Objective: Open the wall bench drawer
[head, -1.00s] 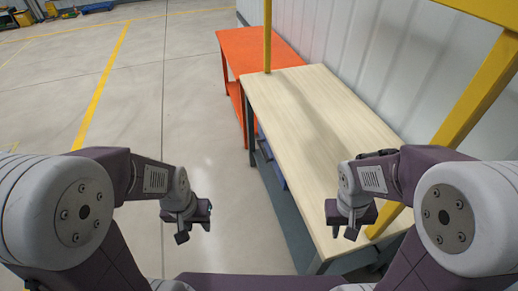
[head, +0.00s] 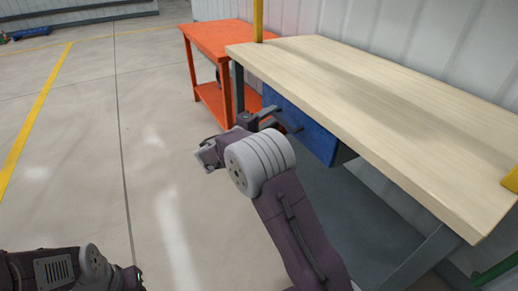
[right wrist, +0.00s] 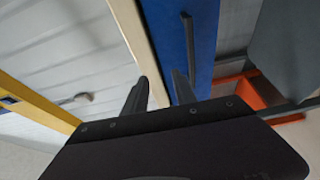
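The wall bench (head: 380,100) has a pale wood top, with a blue drawer (head: 318,140) under its front edge. My right gripper (head: 280,118) is close in front of the drawer front, its fingers apart. In the right wrist view the open gripper (right wrist: 158,88) faces the blue drawer front (right wrist: 205,40). A dark bar handle (right wrist: 187,42) runs along that front. One finger's tip is near the handle's end; whether they touch is unclear. The handle does not appear to be between the fingers. My left gripper (head: 130,279) is low at the bottom left, small and partly cut off.
An orange table (head: 212,40) with a lower shelf stands beyond the bench. A yellow post (head: 258,20) rises at the bench's far corner. The floor left of the bench is clear. A grey slanted bench leg (head: 420,258) is at the right.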

